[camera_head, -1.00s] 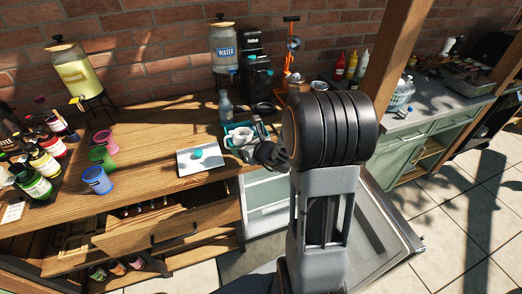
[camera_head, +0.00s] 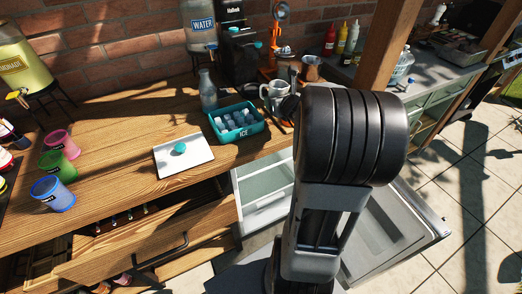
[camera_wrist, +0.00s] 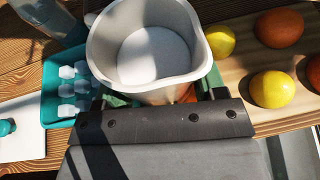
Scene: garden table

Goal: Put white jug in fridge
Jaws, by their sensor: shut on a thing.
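The white jug (camera_head: 273,90) is at the right of the tabletop, beyond my arm in the head view. In the wrist view the jug (camera_wrist: 150,50) is upright, its empty inside facing the camera. My gripper (camera_wrist: 155,97) is shut on the jug's near side; its fingertips are partly hidden. In the head view my arm hides most of the gripper. I cannot tell how far the jug is above the table. The fridge (camera_head: 241,197) is under the counter, with glass shelves showing. Its door (camera_head: 432,233) stands open, low at the right, behind my arm.
A teal ice tray (camera_head: 258,128) and a clear bottle (camera_head: 208,92) stand left of the jug. A white board (camera_head: 168,172) with a teal knob lies at the front edge. Lemons (camera_wrist: 272,88) and oranges (camera_wrist: 279,27) lie on a cutting board (camera_wrist: 237,82). A wooden post (camera_head: 391,45) rises at right.

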